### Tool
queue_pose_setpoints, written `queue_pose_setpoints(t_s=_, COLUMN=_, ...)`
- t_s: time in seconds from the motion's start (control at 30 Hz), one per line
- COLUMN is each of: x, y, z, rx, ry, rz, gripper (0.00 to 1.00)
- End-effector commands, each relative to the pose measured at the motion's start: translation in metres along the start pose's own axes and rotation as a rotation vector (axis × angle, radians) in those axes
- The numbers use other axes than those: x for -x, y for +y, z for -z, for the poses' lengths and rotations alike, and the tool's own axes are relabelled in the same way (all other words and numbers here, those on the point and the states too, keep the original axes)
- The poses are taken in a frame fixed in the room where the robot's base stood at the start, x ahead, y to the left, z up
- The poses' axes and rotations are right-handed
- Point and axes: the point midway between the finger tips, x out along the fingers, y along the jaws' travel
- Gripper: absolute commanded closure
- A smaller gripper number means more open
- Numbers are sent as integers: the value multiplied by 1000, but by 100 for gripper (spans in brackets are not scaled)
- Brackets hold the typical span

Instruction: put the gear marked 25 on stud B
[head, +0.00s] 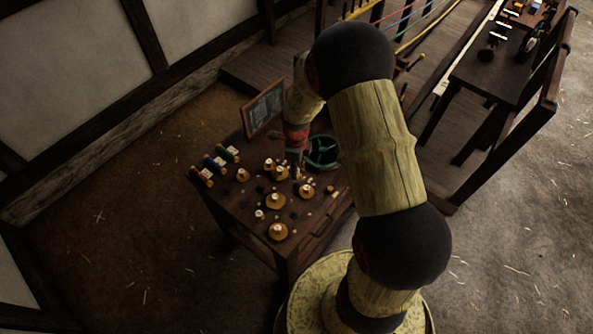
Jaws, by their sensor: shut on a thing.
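My gripper (297,173) is low over the dark wooden table (262,256), near its far right part. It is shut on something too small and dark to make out. Several yellowish gears with pale hubs are on the table: one (281,174) just left of my gripper, one (306,191) just in front of it, one (276,201) nearer, one (278,231) near the front and one (243,175) to the left. Their numbers are too small to read. Small dark and pale pegs lie or stand among them. I cannot tell which is stud B.
A dark slate board (263,107) stands at the table's back edge. A green spoked wheel (322,152) is right of my gripper. Coloured spools (214,164) line the table's left edge. A wooden platform (250,72) lies behind, and another dark table (490,70) stands far right.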

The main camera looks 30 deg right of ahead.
Motion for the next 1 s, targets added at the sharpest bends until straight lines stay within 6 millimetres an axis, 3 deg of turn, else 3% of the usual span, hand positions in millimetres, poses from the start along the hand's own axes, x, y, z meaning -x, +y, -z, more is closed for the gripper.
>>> queue_pose_setpoints(t_s=1.0, x=-46, y=0, z=0, rx=1, ry=0, rz=0, gripper=100)
